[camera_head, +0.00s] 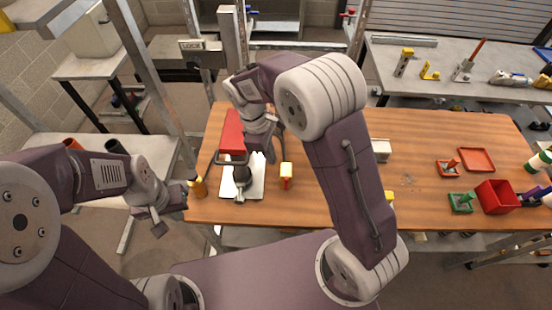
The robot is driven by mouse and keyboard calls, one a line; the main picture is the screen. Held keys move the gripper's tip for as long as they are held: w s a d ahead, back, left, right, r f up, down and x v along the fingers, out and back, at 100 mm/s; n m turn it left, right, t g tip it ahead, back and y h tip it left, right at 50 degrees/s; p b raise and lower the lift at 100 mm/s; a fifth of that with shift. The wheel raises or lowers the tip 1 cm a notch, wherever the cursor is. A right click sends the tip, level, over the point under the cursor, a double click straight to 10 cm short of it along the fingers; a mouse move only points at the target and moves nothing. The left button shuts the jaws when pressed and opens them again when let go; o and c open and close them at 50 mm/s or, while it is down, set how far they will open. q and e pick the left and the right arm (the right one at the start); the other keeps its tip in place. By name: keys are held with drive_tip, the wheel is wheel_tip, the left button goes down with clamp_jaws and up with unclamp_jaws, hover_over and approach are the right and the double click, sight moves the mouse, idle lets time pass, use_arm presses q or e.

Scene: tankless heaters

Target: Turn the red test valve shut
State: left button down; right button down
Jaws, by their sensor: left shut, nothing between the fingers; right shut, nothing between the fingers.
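A small red handle (348,14) shows on a post at the top of the head view; I cannot tell whether it is the test valve or how it is turned. My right gripper (270,153) is shut and empty. It points down over the wooden table, just right of a dark fixture (241,176) on a pale plate; I cannot tell whether they touch. My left gripper (160,224) is shut and empty, low and off the table's left edge, apart from the valve handle.
A red box (231,134) stands behind the dark fixture.

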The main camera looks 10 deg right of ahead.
sight(286, 184)
drive_tip(key=w+x, duration=0.1)
drive_tip(key=x, duration=0.9)
drive_tip(key=shift+s+f+p, duration=0.25)
drive_tip(key=shift+s+p, duration=0.15)
drive_tip(key=shift+s, duration=0.05)
drive_tip(key=shift+a+r, duration=0.1)
